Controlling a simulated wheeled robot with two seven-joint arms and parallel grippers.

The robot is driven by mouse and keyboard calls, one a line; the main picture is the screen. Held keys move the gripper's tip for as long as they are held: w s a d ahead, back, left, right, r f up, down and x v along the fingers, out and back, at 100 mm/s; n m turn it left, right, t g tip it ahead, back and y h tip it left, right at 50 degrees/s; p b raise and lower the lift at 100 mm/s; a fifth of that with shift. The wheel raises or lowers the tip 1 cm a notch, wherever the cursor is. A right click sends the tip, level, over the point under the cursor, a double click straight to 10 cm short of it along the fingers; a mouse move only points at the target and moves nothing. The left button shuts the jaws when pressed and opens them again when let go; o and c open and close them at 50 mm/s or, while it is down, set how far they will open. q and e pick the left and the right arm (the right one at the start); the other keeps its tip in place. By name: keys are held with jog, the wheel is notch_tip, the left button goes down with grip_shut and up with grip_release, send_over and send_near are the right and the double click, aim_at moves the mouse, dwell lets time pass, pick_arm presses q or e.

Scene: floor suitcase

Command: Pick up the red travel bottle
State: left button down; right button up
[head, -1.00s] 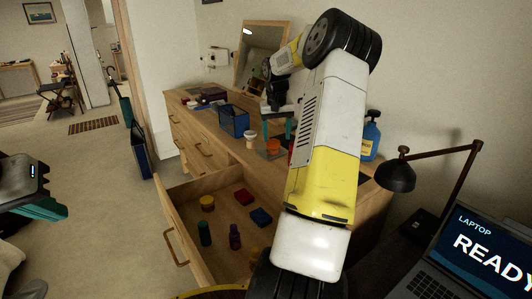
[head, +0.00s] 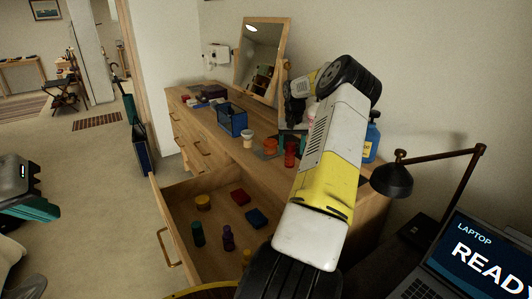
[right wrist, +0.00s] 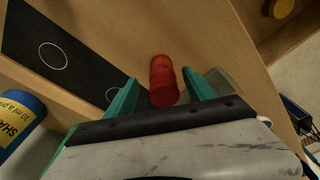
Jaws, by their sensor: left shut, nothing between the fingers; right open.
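The red travel bottle (head: 290,152) stands on the dresser top (head: 213,137), just left of my right forearm in the head view. In the right wrist view the red bottle (right wrist: 163,82) shows between the two teal fingers of my open right gripper (right wrist: 160,79), with gaps on both sides. I cannot tell how deep it sits between them. In the head view my right arm partly hides that gripper. My left gripper (head: 30,208) is shut and empty at the left edge, far from the bottle.
An orange cup (head: 270,146), a cream jar (head: 248,139) and a blue basket (head: 232,121) stand left of the bottle; a blue shampoo bottle (head: 371,137) stands right. Below, an open drawer (head: 166,222) holds several small items. A mirror (head: 262,62) stands behind, a lamp (head: 393,181) at right.

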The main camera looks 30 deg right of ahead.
aim_at(290, 158)
jog(key=f, duration=0.3)
jog(key=w+f, duration=0.1)
jog(key=f, duration=0.1)
jog(key=shift+w+d+f, duration=0.15)
jog(key=shift+f, duration=0.25)
jog(key=c, duration=1.3)
grip_shut()
jog(key=shift+r, duration=0.15)
